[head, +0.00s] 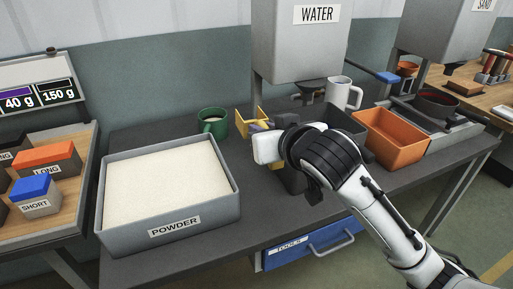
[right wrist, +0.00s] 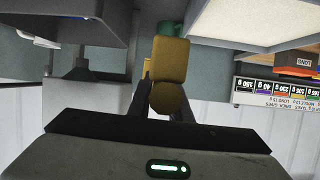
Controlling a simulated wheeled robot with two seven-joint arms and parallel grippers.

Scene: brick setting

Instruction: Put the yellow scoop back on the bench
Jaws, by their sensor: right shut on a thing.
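The yellow scoop (head: 243,123) shows in the head view behind my right wrist, partly hidden by it. It is between the green mug and the dispenser marked WATER. In the right wrist view the scoop (right wrist: 171,58) points away from my right gripper (right wrist: 166,103), whose dark fingers are shut on its handle. The bench (head: 255,213) is dark grey. I cannot tell whether the scoop touches it. My left gripper is not in view.
A grey bin of white powder (head: 165,235) stands left of my right arm. A green mug (head: 213,123) is behind it. The WATER dispenser (head: 300,50), a white mug (head: 342,93) and an orange bin (head: 392,137) stand close to my right arm. Bare bench lies in front of my gripper.

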